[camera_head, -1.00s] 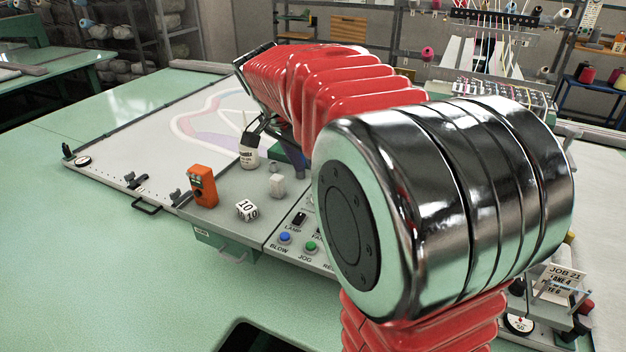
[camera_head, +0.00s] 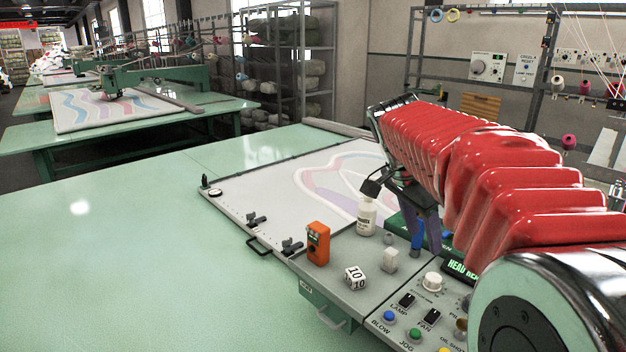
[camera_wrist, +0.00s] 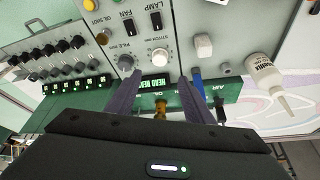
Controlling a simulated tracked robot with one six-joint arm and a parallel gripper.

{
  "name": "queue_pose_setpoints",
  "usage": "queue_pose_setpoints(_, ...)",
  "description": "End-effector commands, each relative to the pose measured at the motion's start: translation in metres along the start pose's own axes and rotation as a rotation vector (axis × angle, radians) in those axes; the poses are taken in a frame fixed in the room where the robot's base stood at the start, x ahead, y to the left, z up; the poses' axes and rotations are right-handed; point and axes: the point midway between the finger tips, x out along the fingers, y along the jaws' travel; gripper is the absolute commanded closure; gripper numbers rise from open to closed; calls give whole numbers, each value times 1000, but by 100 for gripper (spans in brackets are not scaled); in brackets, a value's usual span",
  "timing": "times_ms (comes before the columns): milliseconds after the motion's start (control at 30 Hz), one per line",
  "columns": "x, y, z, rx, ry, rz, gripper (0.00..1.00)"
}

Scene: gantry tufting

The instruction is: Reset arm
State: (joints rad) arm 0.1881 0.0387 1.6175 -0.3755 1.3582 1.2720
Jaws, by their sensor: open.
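My gripper (camera_head: 422,222) points down above the far part of the grey control panel (camera_head: 385,276). In the wrist view my gripper (camera_wrist: 158,88) shows two dark fingers spread apart with nothing held between them. A green strip with a lit display (camera_wrist: 155,84) and a small brass-coloured part (camera_wrist: 163,106) show behind and between the fingers. My red-sleeved arm hides much of the panel's right side in the head view.
A white bottle (camera_head: 367,216) stands close left of my gripper. The green table (camera_head: 150,260) is clear at left.

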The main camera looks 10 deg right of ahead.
Motion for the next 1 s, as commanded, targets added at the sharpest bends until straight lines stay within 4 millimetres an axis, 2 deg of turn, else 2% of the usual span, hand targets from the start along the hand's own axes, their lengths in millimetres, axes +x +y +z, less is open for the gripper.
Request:
queue_pose_setpoints(233, 1, -6, 0, -130, 1, -24, 53)
queue_pose_setpoints(333, 12, -10, 10, -255, -16, -41, 53)
queue_pose_setpoints(433, 26, -6, 27, -400, -41, -61, 53)
queue_pose_setpoints(600, 36, 9, 62, -637, -69, -131, 53)
queue_pose_setpoints(800, 37, 37, 107, -884, -72, -237, 53)
queue_pose_setpoints(1000, 36, 66, 146, -1059, -53, -332, 53)
